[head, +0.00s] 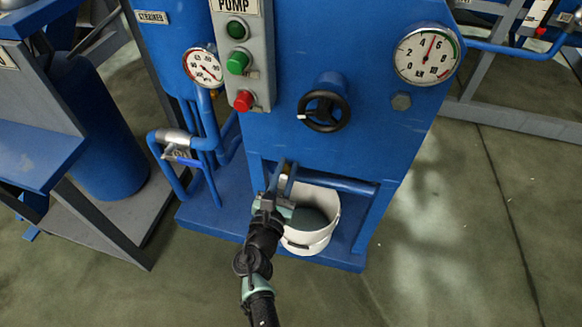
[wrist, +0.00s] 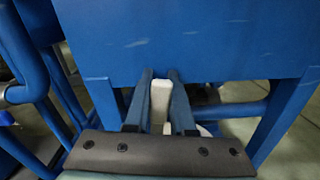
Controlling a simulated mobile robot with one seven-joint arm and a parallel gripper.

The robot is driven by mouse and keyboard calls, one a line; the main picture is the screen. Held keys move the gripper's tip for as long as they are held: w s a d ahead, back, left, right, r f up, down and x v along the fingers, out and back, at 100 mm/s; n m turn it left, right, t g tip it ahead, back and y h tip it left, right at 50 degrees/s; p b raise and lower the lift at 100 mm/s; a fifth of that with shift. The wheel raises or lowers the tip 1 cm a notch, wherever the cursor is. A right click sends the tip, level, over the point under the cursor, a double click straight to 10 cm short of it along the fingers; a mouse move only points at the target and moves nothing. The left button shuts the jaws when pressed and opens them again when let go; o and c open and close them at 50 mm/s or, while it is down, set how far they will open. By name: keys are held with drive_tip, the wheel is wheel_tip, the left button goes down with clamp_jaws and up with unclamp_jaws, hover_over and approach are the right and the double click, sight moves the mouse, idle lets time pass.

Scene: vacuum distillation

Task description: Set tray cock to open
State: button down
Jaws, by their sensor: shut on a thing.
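My gripper (head: 283,178) is at the low opening of the blue cabinet, above the white bucket's left side. In the wrist view its two fingers (wrist: 161,78) stand on either side of a narrow pale piece (wrist: 160,98), which looks like the tray cock's handle. The fingers are shut on it. The rest of the cock is hidden behind the fingers and the cabinet's lower edge, so I cannot tell its setting. A blue pipe (head: 345,184) runs right from there, across the opening. The white bucket (head: 325,238) stands below on the blue base.
A black handwheel (head: 323,111) sticks out of the cabinet front above. A pump button box (head: 240,60) and two dial gauges (head: 204,67) (head: 427,56) are higher up. A pipe valve with a blue lever (head: 188,160) is at left. The floor at right is clear.

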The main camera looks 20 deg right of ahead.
drive_tip(key=shift+w+a+n, duration=0.15)
drive_tip(key=shift+a+n, duration=0.1)
drive_tip(key=shift+n, duration=0.45)
drive_tip(key=c, duration=0.8)
unclamp_jaws()
drive_tip(key=shift+o, duration=0.2)
drive_tip(key=p+v, duration=0.4)
drive_tip(key=v, duration=0.9)
drive_tip(key=shift+p, duration=0.4)
